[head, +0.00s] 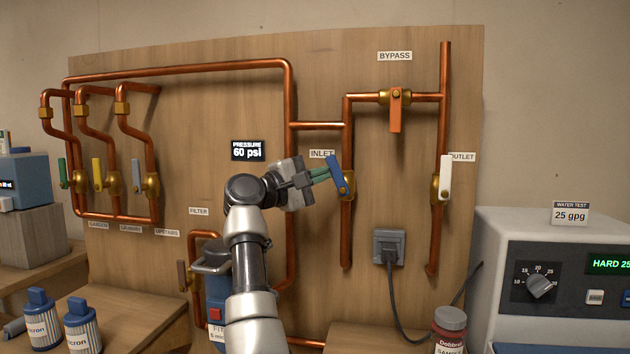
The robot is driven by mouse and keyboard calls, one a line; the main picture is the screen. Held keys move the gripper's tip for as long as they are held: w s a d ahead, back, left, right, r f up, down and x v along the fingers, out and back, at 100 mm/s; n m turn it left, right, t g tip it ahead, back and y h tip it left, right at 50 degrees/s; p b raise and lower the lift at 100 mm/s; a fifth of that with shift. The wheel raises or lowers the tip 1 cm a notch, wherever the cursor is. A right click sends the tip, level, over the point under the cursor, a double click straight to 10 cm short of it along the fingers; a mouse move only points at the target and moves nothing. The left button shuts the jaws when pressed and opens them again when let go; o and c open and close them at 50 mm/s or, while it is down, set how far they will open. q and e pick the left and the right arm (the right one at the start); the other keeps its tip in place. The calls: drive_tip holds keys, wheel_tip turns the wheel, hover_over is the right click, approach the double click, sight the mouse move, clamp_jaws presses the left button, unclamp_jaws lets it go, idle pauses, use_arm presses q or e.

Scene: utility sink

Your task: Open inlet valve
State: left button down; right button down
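The inlet valve is a brass body (348,186) on a vertical copper pipe, with a blue lever handle (335,174). The "INLET" label (321,154) is just up and left of it. The handle points up and leans a little left, nearly in line with the pipe. My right gripper (321,175) is at the left side of the handle, its green-tipped fingers close together and touching or nearly touching it. I cannot tell whether the fingers are around the handle or only against it. My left gripper is not in view.
The bypass valve (396,110) has an orange handle hanging down; the outlet valve (445,178) has a white upright handle. An outlet box (389,246) with a cord is below right. A capped jar (450,330) and a grey tester (545,255) stand at the right.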

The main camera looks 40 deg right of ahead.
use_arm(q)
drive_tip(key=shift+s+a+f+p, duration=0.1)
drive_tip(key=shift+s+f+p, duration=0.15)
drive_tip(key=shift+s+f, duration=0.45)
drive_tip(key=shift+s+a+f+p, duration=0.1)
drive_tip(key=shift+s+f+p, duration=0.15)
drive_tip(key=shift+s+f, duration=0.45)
use_arm(e)
drive_tip(key=shift+s+d+r+m+y, duration=0.5)
drive_tip(key=shift+r+m+y, duration=0.15)
drive_tip(key=shift+m+y, duration=0.2)
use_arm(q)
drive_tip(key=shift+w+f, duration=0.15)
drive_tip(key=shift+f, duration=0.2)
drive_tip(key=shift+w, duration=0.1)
use_arm(e)
drive_tip(key=shift+a, duration=0.1)
